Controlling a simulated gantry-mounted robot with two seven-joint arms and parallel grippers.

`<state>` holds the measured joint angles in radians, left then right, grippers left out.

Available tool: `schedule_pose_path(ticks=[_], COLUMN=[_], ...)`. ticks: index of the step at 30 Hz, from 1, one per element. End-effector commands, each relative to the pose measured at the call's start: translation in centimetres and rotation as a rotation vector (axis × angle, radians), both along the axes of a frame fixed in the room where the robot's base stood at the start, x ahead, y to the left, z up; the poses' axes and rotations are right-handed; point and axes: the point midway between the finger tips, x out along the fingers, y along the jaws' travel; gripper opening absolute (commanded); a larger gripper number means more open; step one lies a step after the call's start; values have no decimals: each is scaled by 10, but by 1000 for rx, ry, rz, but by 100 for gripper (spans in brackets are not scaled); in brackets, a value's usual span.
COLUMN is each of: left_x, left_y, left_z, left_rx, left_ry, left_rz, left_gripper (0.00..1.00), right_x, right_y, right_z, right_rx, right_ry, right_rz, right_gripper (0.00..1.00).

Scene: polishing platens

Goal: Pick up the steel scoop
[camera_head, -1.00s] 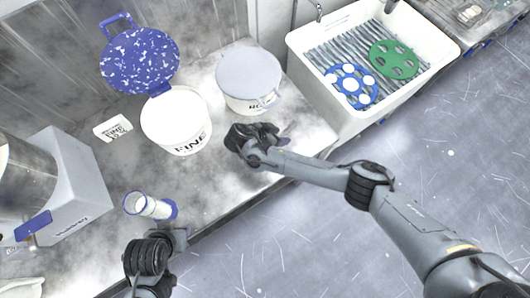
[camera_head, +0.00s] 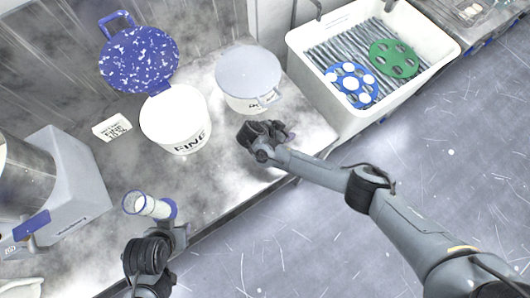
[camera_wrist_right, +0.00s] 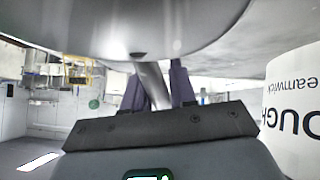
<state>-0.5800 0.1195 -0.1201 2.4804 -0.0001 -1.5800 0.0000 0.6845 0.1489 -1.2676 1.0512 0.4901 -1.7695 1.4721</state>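The steel scoop (camera_wrist_right: 130,22) shows in the right wrist view as a large shiny grey curved body across the top. Its narrow handle (camera_wrist_right: 152,82) runs down between the two purple fingers of my right gripper (camera_wrist_right: 160,88). I cannot tell whether the fingers press on the handle. In the head view my right gripper (camera_head: 272,133) is at the counter's front edge, in front of the lidded tub, and I cannot make out the scoop there. My left gripper (camera_head: 180,236) is low at the left, beside a white blue-rimmed cylinder (camera_head: 150,206); its fingers are unclear.
The grey-lidded white tub (camera_head: 249,78) and open FINE tub (camera_head: 176,120) stand behind my right gripper. A speckled blue lid (camera_head: 139,58) stands behind the FINE tub. A white sink (camera_head: 420,88) holds blue and green discs. A small FINE card (camera_head: 112,127) lies at left.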

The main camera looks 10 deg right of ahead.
Motion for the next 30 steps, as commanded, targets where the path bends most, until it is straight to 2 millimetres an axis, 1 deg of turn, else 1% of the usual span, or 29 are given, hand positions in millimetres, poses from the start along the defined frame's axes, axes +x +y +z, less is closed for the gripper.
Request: schedule_pose_path(ticks=[1,4,15,20,23,26,29,30], left_x=[0,0,0,0,0,0,0,0], left_y=[0,0,0,0,0,0,0,0], left_z=[0,0,0,1,3,6,9,11], left_rx=[0,0,0,0,0,0,0,0], left_ry=[0,0,0,0,0,0,0,1], left_rz=[0,0,0,0,0,0,0,0], left_gripper=[40,40,40,40,40,40,40,40], right_x=[0,0,0,1,1,1,2,-5], right_y=[0,0,0,0,0,0,0,-2], right_z=[0,0,1,6,14,26,45,49], right_rx=[0,0,1,0,0,1,1,0], right_ry=[0,0,-1,-2,-2,-3,-5,-3], right_rz=[0,0,0,1,1,2,1,2], right_gripper=[16,0,0,0,0,0,0,0])
